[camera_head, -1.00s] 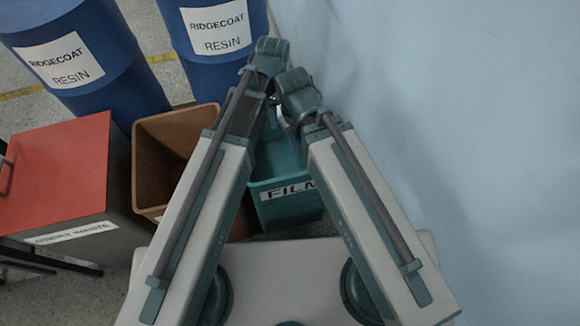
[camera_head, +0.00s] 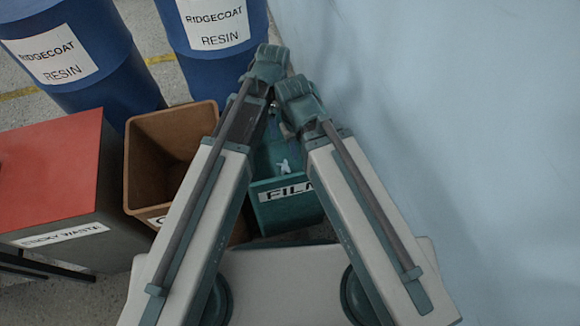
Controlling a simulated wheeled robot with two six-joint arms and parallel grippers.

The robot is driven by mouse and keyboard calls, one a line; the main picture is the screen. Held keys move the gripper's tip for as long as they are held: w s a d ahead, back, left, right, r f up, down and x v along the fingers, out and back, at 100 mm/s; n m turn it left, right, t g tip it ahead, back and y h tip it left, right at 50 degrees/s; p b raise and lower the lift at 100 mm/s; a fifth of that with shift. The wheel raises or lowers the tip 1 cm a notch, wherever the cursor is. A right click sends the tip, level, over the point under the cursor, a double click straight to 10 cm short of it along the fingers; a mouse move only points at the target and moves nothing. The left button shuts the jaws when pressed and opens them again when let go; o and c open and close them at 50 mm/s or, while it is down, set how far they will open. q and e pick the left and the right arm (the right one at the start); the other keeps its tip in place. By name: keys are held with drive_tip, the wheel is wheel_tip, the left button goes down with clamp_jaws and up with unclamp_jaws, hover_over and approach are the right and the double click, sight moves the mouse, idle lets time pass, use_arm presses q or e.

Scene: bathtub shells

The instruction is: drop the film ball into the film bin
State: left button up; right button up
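The film bin (camera_head: 287,207) is a teal box with a white label reading FILM, at lower centre between my two forearms. A small pale shape (camera_head: 284,166) shows inside its opening; it looks like crumpled film, but it is too small to be sure. My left gripper (camera_head: 270,112) is above the back of the bin, mostly hidden behind the arm links, and its fingers cannot be made out. My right gripper is hidden behind its own arm.
A brown bin (camera_head: 135,165) stands left of the film bin. A red-lidded grey box (camera_head: 50,170) is farther left. Two blue resin drums (camera_head: 75,50) stand behind. A pale blue wall or shell (camera_head: 460,120) fills the right side.

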wheel_tip(320, 180, up, 14)
drive_tip(key=p, duration=1.4)
drive_tip(key=shift+f, duration=0.15)
